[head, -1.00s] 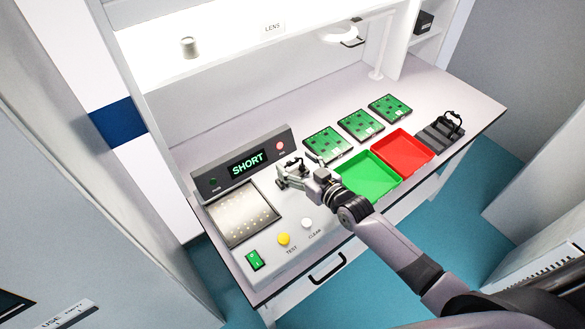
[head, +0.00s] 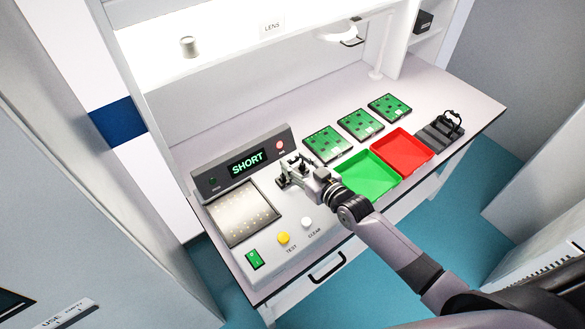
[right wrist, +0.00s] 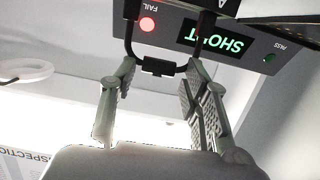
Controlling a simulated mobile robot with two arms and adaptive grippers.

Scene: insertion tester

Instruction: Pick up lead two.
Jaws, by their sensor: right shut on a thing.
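My right gripper (head: 290,172) is over the right part of the tester, just in front of its display panel. In the right wrist view the right gripper (right wrist: 160,75) is shut on a black lead (right wrist: 155,66), whose bent bar lies between the fingertips with dark legs running up out of view. I cannot read a number on it. A rack (head: 434,137) at the far right of the bench holds another black lead (head: 454,120). My left gripper does not show.
The tester panel (head: 212,178) reads SHORT and its red FAIL lamp (head: 280,145) is lit. A green tray (head: 364,178), a red tray (head: 403,155) and three circuit boards (head: 325,142) lie to the right. Yellow (head: 283,238) and white (head: 307,222) buttons sit in front.

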